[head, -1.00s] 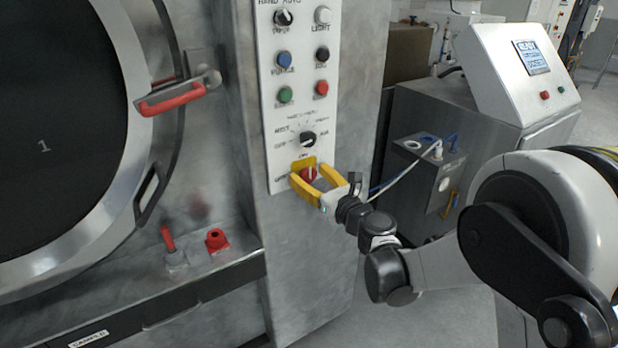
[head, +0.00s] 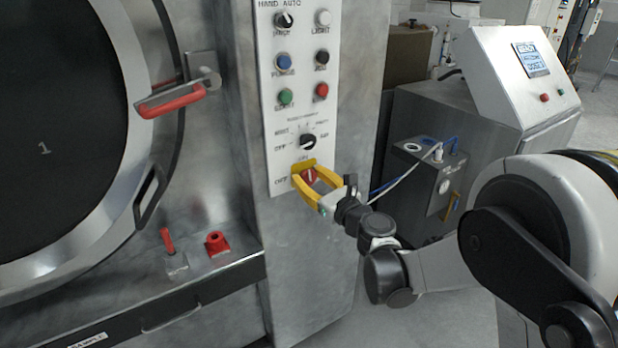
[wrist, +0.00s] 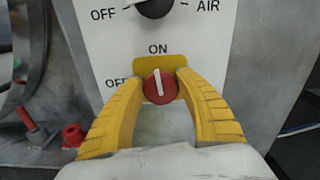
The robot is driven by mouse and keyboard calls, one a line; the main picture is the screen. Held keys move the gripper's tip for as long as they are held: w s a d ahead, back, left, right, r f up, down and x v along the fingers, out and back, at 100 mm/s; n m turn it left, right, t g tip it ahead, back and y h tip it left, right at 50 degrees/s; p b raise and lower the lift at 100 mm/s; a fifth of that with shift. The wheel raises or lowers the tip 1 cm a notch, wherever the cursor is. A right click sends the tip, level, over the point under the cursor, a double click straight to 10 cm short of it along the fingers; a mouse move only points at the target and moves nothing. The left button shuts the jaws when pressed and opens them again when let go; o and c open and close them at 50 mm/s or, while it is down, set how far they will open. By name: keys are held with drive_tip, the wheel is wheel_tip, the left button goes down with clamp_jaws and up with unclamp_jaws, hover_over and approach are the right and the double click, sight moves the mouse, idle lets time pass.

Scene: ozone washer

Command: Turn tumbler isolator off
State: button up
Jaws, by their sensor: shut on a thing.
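The tumbler isolator is a round red knob (head: 310,175) with a white pointer line, on a yellow plate (head: 304,164) low on the white control panel. In the wrist view the knob (wrist: 159,87) has its pointer nearly upright, tilted slightly left, toward the ON label (wrist: 158,49). The OFF label (wrist: 115,83) is to its left, partly hidden by a finger. My gripper (head: 308,174) has its yellow fingers on either side of the knob and is shut on it. The fingers also show in the wrist view (wrist: 161,92).
Above it are a black selector knob (head: 308,142) and several coloured buttons. A drum door with a red handle (head: 170,101) is at left, above a ledge with a red lever (head: 167,240) and a red fitting (head: 216,242). A grey cabinet (head: 490,120) stands at right.

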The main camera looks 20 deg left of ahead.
drive_tip(key=n, duration=0.4)
drive_tip(key=n+b, duration=0.1)
drive_tip(key=n, duration=0.3)
drive_tip(key=shift+s+a+f+n, duration=0.1)
drive_tip(key=shift+n, duration=0.3)
drive_tip(key=n, duration=0.3)
drive_tip(key=shift+f+n, duration=0.1)
drive_tip(key=shift+n, duration=0.2)
drive_tip(key=shift+n+b, duration=0.3)
drive_tip(key=shift+n, duration=1.9)
drive_tip(key=o, duration=1.1)
drive_tip(key=shift+o, duration=0.2)
drive_tip(key=shift+s, duration=0.1)
